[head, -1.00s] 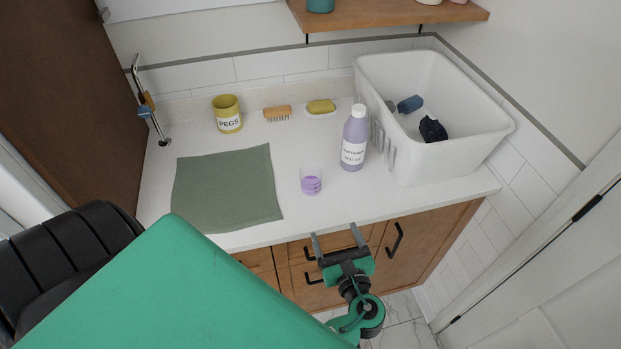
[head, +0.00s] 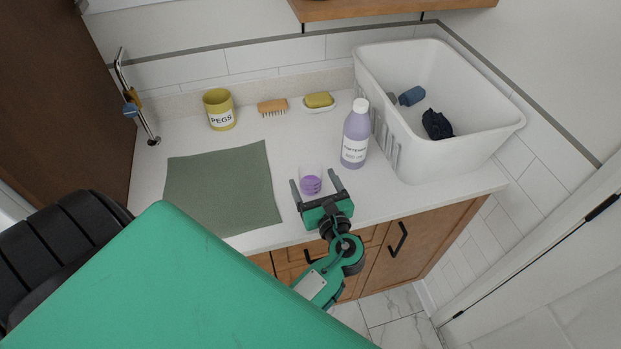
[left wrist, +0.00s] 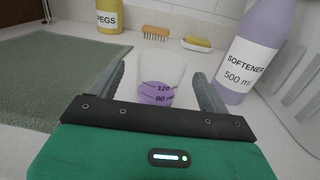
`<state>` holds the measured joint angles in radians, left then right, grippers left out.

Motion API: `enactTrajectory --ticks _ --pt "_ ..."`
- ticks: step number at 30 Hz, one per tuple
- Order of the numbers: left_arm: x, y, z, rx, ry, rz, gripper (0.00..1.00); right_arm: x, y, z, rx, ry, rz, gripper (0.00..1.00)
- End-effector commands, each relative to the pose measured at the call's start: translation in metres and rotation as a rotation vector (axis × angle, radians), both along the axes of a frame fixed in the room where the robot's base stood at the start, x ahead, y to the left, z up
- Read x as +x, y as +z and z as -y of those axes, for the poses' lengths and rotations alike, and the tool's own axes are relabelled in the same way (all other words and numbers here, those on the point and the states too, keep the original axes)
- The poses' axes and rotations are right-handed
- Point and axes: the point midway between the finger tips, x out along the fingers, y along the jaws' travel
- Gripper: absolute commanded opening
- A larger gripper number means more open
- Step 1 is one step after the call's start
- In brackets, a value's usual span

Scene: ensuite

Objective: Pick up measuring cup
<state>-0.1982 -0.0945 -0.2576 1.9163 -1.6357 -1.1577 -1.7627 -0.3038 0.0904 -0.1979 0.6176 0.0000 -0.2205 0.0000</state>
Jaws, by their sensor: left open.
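The measuring cup (head: 311,182) is a small clear cup with purple liquid in its lower part, upright on the white counter. In the left wrist view the cup (left wrist: 157,82) shows black marks and stands ahead of the palm, between the two fingers. My left gripper (head: 314,179) is open, with one finger on each side of the cup. I see no clear contact between fingers and cup. My right gripper is not in view.
A purple softener bottle (head: 355,135) stands close to the right of the cup. A green mat (head: 222,188) lies left. A white basket (head: 455,152), yellow pegs pot (head: 220,110), brush (head: 272,107) and soap dish (head: 319,106) stand further back.

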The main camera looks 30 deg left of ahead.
Motion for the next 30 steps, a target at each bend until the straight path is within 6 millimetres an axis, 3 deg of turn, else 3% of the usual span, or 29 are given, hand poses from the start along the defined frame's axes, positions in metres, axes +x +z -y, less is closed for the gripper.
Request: enactTrajectory --ticks 7,12,20,27,30 --pt "0.019 -0.008 -0.024 0.001 0.001 0.004 0.79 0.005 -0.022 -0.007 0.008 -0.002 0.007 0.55" --pt "0.030 -0.005 -0.039 0.000 0.000 0.001 0.79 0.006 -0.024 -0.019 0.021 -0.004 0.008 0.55" --pt "0.031 -0.004 -0.040 -0.001 -0.001 0.000 0.79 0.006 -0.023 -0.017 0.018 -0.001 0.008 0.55" --pt "0.031 -0.004 -0.040 -0.001 -0.001 0.000 0.32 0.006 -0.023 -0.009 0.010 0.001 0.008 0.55" --pt "0.031 -0.004 -0.040 -0.001 -0.001 0.000 0.30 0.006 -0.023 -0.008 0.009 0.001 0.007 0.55"
